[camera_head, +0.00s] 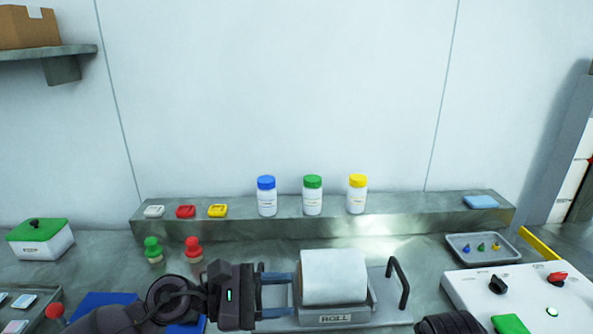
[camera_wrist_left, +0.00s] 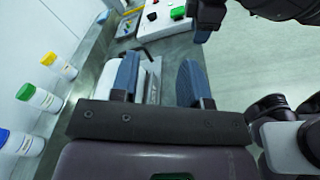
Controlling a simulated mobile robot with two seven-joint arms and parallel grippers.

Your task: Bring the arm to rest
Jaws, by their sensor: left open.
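My left gripper (camera_head: 279,295) is open at the left side of a metal holder (camera_head: 340,319) labelled ROLL, which carries a white roll (camera_head: 334,276). A dark handle (camera_head: 402,283) stands at the holder's right end. In the left wrist view the two blue-grey fingers (camera_wrist_left: 158,76) are spread wide, with part of the holder showing beyond and between them. I cannot tell whether the fingers touch the holder. A dark part of my right arm (camera_head: 450,322) shows at the bottom edge; its fingers are not clear.
Blue-capped (camera_head: 267,196), green-capped (camera_head: 312,195) and yellow-capped (camera_head: 357,195) bottles stand on the rear ledge (camera_head: 420,212). Green (camera_head: 153,250) and red (camera_head: 193,250) stamps stand left of the roll. A small tray (camera_head: 455,243) and a white control box (camera_head: 530,300) are at right.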

